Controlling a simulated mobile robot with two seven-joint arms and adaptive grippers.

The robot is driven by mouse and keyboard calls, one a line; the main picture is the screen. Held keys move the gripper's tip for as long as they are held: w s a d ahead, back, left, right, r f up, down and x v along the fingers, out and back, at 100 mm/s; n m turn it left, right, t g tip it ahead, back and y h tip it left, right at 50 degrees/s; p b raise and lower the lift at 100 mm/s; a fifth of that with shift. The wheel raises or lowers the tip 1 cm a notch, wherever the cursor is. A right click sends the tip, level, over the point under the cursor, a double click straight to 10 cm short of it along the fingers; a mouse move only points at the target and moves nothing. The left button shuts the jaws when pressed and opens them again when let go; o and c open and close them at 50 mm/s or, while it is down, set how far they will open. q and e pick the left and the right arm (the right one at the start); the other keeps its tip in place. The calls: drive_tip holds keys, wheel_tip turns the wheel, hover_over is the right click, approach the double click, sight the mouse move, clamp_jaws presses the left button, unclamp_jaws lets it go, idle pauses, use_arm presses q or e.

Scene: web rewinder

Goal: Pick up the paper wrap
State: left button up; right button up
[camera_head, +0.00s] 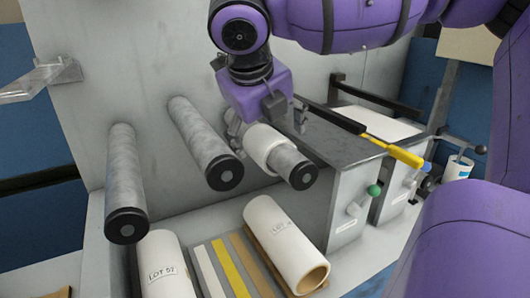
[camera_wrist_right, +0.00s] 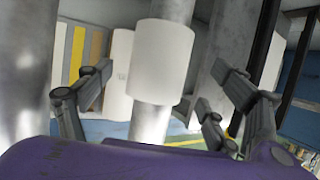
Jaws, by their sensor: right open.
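The paper wrap (camera_head: 262,147) is a white sleeve around the rightmost of three grey rollers that stick out from the machine's wall. In the right wrist view the wrap (camera_wrist_right: 160,62) stands out as a white cylinder on its grey roller. My right gripper (camera_head: 285,112) is just above and behind the wrap in the head view, partly in front of the roller. In the wrist view my right gripper (camera_wrist_right: 155,88) is open, with the wrap between its fingers in the picture; contact cannot be told. My left gripper is not in view.
The two other rollers (camera_head: 205,143) (camera_head: 125,184) are bare, with black end caps. Below lie a roll marked LOT 57 (camera_head: 165,265), another white roll (camera_head: 285,245) and coloured strips (camera_head: 230,265). A grey box with levers (camera_head: 345,165) and a yellow-ended bar (camera_head: 395,150) stand at right.

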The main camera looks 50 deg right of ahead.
drive_tip(key=x, duration=0.5)
drive_tip(key=shift+s, duration=0.2)
drive_tip(key=shift+w+d+f, duration=0.15)
drive_tip(key=shift+w+f, duration=0.1)
drive_tip(key=shift+f, duration=0.15)
drive_tip(key=c, duration=1.3)
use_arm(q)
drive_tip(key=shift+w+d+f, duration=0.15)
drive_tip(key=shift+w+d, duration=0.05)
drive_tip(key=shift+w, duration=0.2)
